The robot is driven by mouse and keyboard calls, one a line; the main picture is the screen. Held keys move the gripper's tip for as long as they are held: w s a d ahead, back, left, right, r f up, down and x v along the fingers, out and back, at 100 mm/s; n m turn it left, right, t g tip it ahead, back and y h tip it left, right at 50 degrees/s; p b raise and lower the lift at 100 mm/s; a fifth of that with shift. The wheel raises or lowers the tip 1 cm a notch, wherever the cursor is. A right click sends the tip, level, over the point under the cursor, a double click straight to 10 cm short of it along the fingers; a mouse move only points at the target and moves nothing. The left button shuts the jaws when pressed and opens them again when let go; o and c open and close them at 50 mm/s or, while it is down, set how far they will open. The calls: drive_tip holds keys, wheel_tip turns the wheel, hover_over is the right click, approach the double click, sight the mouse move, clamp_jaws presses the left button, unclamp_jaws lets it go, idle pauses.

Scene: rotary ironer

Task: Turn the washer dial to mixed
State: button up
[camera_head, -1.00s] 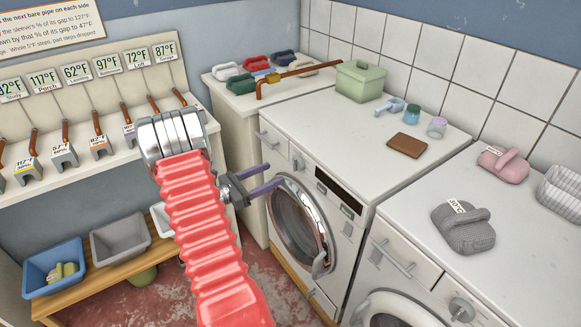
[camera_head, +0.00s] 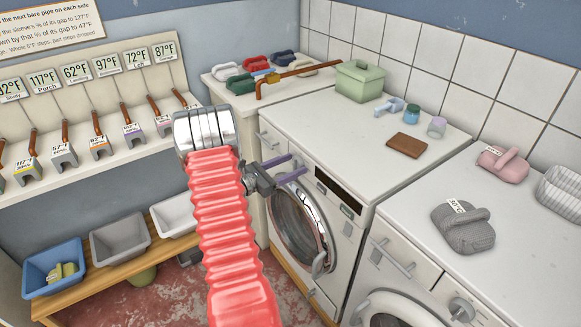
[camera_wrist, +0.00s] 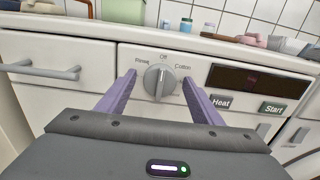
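The washer dial (camera_wrist: 160,82) is a round grey knob on the white washer's front panel, seen in the wrist view. Labels Reset, Off and Cotton show around its top; lettering at its lower right is too small to read. Its raised grip stands about upright, towards Off. My gripper (camera_wrist: 158,84) is open, its two purple fingers to the left and right of the dial with gaps on both sides. In the head view my gripper (camera_head: 287,168) is at the washer's (camera_head: 335,215) front, above the round door; the dial is not clear there.
A drawer handle (camera_wrist: 45,70) is left of the dial. The Heat button (camera_wrist: 221,102), Start button (camera_wrist: 273,108) and dark display (camera_wrist: 250,80) are to its right. A second machine (camera_head: 440,270) stands at the right. Shelves with pipes and bins are at the left.

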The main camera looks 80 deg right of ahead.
drive_tip(key=c, duration=0.9)
drive_tip(key=shift+a, duration=0.15)
drive_tip(key=shift+c, duration=0.5)
